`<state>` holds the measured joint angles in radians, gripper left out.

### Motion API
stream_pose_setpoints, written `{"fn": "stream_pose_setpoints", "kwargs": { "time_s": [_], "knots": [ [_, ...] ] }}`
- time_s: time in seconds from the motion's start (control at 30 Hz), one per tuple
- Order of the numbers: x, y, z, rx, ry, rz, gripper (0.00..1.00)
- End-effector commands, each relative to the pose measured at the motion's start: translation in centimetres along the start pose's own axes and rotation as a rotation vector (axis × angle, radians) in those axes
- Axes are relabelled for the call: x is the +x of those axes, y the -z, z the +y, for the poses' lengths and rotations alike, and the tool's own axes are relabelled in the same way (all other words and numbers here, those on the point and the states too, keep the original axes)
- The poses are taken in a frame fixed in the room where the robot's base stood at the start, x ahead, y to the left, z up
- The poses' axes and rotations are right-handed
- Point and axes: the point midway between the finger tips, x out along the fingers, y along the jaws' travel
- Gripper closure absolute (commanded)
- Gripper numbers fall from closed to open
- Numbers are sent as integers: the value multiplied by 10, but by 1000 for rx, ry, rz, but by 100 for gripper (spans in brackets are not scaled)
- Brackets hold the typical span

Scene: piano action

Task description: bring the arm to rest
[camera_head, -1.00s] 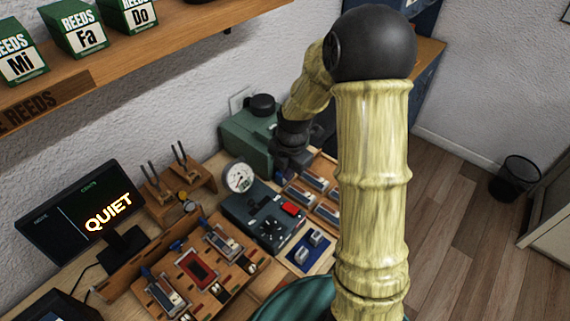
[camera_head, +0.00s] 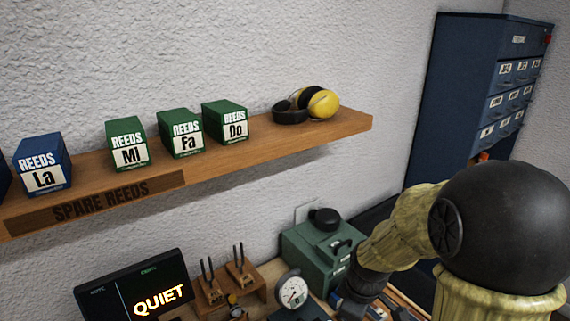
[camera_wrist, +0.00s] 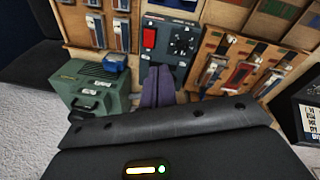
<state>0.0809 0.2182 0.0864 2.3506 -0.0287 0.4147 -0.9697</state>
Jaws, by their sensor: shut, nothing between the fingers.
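My arm reaches in from the lower right in the head view, with a black ball joint and a yellowish bamboo-like link bending down toward the bench. My gripper shows in the wrist view (camera_wrist: 157,87), its two dark purple fingers together and nothing between them. The fingers appear over the bench, in front of the dark control box (camera_wrist: 172,45) with a red button and a knob. In the head view the fingertips are cut off or hidden at the bottom edge.
A shelf (camera_head: 225,152) holds several reed boxes (camera_head: 182,133) and yellow ear defenders (camera_head: 318,103). Below are a screen reading QUIET (camera_head: 135,290), a round gauge (camera_head: 292,291) and a green case (camera_head: 318,255). A blue cabinet (camera_head: 450,100) stands behind my arm. Racks of reeds (camera_wrist: 228,62) flank the control box.

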Motion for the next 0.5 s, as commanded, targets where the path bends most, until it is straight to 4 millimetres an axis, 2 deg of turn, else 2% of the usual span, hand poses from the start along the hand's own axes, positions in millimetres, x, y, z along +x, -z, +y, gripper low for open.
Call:
{"fn": "stream_pose_setpoints", "kwargs": {
  "time_s": [0.3, 0.5],
  "knots": [
    [-22, -21, -32, 596, -36, 30, 100],
    [-31, -31, -48, 910, -43, 56, 100]
  ]
}}
